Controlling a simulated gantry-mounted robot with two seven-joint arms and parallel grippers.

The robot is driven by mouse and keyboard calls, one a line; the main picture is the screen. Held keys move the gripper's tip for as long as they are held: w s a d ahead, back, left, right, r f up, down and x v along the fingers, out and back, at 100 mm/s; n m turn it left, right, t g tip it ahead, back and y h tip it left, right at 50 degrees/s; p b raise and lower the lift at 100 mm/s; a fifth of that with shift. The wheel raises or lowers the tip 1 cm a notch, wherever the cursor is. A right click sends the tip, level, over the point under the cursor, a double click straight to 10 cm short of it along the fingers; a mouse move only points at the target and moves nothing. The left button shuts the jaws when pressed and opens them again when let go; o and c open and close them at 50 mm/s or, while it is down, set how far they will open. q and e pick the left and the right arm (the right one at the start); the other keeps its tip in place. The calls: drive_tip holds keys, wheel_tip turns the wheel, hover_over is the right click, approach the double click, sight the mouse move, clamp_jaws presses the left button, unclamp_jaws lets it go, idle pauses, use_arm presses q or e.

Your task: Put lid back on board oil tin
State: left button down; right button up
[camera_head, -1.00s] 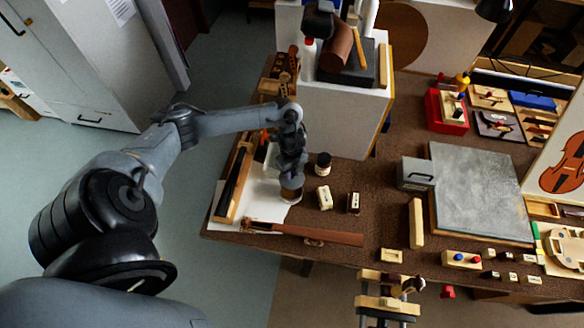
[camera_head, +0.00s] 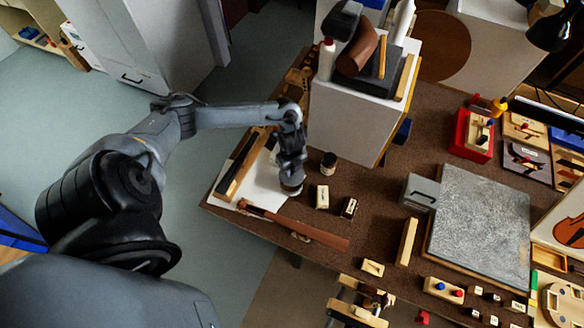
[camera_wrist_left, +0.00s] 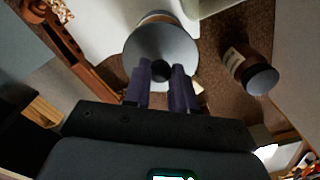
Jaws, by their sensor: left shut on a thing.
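In the left wrist view, a round grey lid (camera_wrist_left: 150,50) with a small dark knob is held by the knob between the fingertips of my left gripper (camera_wrist_left: 160,75). The rim of the board oil tin (camera_wrist_left: 155,18) shows past the lid's far edge. In the head view, my left gripper (camera_head: 291,172) points down at the tin (camera_head: 291,191) on the bench's left part, beside a white sheet. The lid is over the tin; I cannot tell whether it rests on the rim. My right gripper is out of view.
A small dark-capped jar (camera_head: 328,163) stands close right of the tin, also in the left wrist view (camera_wrist_left: 250,72). Two small labelled blocks (camera_head: 322,197) lie nearby. A long wooden fingerboard-like piece (camera_head: 300,227) lies in front. A tall white box (camera_head: 350,115) stands behind.

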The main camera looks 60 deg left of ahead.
sight(292, 176)
use_arm(q)
drive_tip(key=shift+f+b, duration=1.45)
drive_tip(key=shift+f, duration=0.1)
drive_tip(key=shift+f+b, duration=0.65)
drive_tip(key=shift+f, duration=0.4)
drive_tip(key=shift+p, duration=0.5)
drive_tip(key=shift+f, duration=0.15)
idle(1.1)
drive_tip(key=shift+c, duration=1.8)
unclamp_jaws()
drive_tip(key=shift+p, duration=0.35)
